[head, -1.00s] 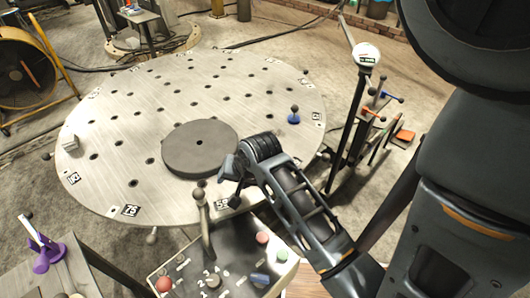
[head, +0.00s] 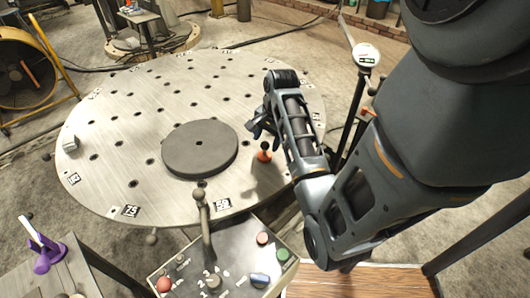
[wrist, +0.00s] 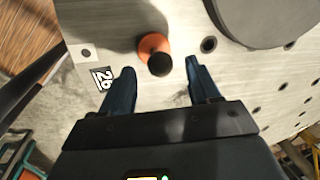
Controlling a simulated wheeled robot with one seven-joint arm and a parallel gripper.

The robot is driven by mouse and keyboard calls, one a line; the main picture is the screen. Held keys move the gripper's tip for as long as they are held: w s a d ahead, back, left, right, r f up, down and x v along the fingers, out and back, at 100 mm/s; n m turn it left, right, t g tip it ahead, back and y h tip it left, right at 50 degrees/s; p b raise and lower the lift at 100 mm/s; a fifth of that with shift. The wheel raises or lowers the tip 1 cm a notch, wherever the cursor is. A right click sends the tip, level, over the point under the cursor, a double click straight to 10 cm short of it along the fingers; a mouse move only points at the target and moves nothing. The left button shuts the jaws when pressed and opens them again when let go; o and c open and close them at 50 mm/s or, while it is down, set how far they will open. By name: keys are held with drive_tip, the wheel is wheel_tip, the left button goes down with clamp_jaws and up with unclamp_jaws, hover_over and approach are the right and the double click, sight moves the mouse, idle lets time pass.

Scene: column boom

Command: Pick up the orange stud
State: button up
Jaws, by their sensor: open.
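The orange stud (head: 265,153) has an orange base and a dark round knob on top. It stands on the round metal table (head: 105,110), right of the grey disc. In the wrist view the stud (wrist: 151,45) is just beyond my fingertips, roughly between their lines. My gripper (wrist: 159,66) is open and empty, with dark blue fingers apart. In the head view my gripper (head: 256,127) hangs above and a little behind the stud. The blue stud seen earlier is hidden behind my arm.
A dark grey disc (head: 199,150) lies on the table beside the stud. A control box (head: 228,263) with buttons and an upright lever (head: 203,222) stands at the front edge. A gauge on a post (head: 366,56) is at the right. The table's left side is mostly clear.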

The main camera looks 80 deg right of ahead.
sight(266, 142)
drive_tip(key=shift+w+d+f, duration=0.1)
drive_tip(key=shift+w+f, duration=0.05)
drive_tip(key=shift+f, duration=0.7)
drive_tip(key=shift+w+d+f, duration=0.1)
drive_tip(key=shift+w+f, duration=0.05)
drive_tip(key=shift+f, duration=0.7)
drive_tip(key=c, duration=1.1)
drive_tip(key=shift+r, duration=0.1)
drive_tip(key=shift+r, duration=0.5)
drive_tip(key=r, duration=0.3)
drive_tip(key=shift+s+d+r, duration=0.3)
drive_tip(key=shift+s+d, duration=0.05)
drive_tip(key=shift+s+d+r+b, duration=0.15)
drive_tip(key=shift+s+d+r, duration=0.95)
drive_tip(key=shift+s, duration=0.25)
drive_tip(key=shift+s+d+r+b, duration=0.15)
drive_tip(key=shift+s+d+r, duration=0.85)
drive_tip(key=shift+s+d, duration=0.3)
drive_tip(key=shift+s+d+r+b, duration=0.15)
drive_tip(key=shift+s+d+r, duration=0.9)
drive_tip(key=shift+s, duration=0.35)
